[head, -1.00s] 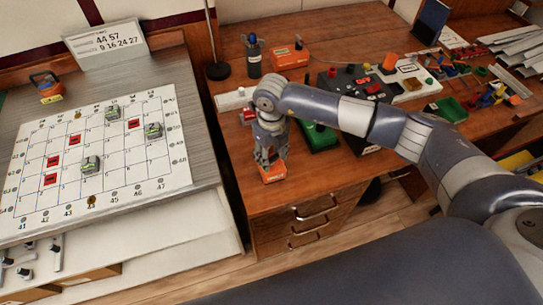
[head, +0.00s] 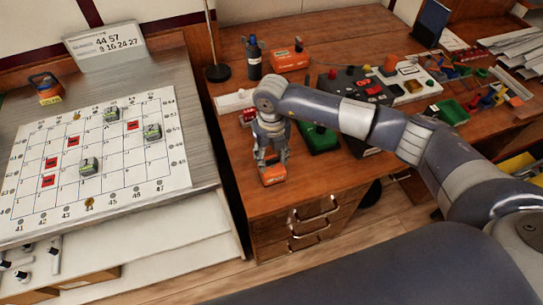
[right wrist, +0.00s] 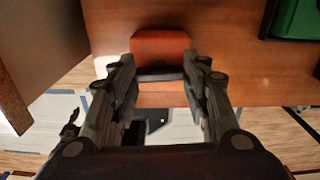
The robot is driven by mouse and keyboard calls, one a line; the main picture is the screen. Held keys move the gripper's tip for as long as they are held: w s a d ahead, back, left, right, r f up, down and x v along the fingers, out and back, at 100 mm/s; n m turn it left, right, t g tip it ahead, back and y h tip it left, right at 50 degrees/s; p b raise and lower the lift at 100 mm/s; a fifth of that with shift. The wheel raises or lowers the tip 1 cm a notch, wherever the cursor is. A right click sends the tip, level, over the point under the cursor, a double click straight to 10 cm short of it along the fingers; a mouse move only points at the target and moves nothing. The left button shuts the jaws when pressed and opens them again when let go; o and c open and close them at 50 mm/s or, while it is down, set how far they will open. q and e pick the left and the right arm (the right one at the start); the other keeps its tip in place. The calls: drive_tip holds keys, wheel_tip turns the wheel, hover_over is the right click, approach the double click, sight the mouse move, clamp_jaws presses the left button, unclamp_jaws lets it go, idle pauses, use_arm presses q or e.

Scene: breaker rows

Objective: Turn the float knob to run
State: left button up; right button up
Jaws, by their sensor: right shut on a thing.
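A small orange box (head: 273,177) sits at the front edge of the wooden desk; it also shows in the right wrist view (right wrist: 160,46). A dark bar-like knob (right wrist: 160,75) lies across its near side in that view. My right gripper (head: 271,160) points down over the box. In the right wrist view its two fingers (right wrist: 163,84) stand either side of the dark knob and are shut on it. Any lettering on the box or knob is too small or hidden to read. My left gripper is not in view.
Another orange box (head: 290,56) and a dark bottle (head: 253,58) stand at the desk's back. A green tray (head: 318,139) and a black panel of knobs (head: 355,82) lie right of the gripper. A white gridded board (head: 60,180) is on the left.

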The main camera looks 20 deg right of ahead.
sight(272, 160)
drive_tip(key=o, duration=1.1)
drive_tip(key=shift+c, duration=0.2)
wheel_tip(272, 160, up, 12)
